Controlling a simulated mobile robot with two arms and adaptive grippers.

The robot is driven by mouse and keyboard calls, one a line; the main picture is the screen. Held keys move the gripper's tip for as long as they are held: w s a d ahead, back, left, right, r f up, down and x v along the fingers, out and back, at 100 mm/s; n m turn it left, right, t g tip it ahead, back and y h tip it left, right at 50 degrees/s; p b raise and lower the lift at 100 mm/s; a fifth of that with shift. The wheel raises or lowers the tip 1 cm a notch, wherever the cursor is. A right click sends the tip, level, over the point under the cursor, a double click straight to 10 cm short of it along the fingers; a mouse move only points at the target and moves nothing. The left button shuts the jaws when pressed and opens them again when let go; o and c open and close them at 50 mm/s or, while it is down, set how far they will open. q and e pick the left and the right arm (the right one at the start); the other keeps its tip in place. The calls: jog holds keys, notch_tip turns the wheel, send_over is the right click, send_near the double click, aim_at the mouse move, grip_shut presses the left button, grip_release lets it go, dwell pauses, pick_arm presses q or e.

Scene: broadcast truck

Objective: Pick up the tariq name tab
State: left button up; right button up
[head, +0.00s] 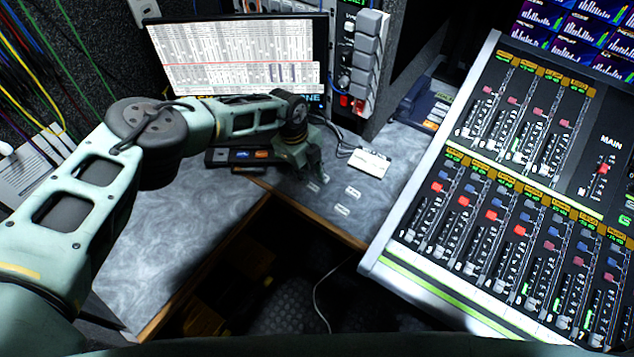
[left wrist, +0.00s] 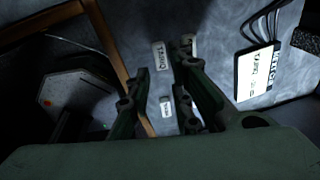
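The tariq name tab (left wrist: 159,55) is a small white strip with dark lettering, lying on the grey desk in the left wrist view. By its place it appears to be the tab nearest the desk's front edge (head: 342,209) in the head view. My left gripper (head: 318,180) is low over the desk, to the left of that tab. In the left wrist view my left gripper (left wrist: 162,78) is open, with a gap between its fingers, and the tariq tab shows beyond this gap. Nothing is held. My right gripper is not in view.
A second tab (left wrist: 166,106) lies between the fingers in view; a third (head: 353,192) lies farther back, partly behind a finger in the wrist view. A white card (head: 370,163) lies behind. The mixing console (head: 375,262) stands right; a monitor (head: 236,55) stands behind.

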aim_at(312, 186)
pick_arm(q)
jog(key=shift+s+f, duration=0.15)
jog(key=shift+f, duration=0.75)
jog(key=f, duration=0.1)
jog(key=f+b, duration=0.2)
jog(key=f, duration=0.1)
jog(key=shift+w+d, duration=0.35)
jog(key=shift+f, duration=0.1)
jog(key=c, duration=0.5)
grip_shut()
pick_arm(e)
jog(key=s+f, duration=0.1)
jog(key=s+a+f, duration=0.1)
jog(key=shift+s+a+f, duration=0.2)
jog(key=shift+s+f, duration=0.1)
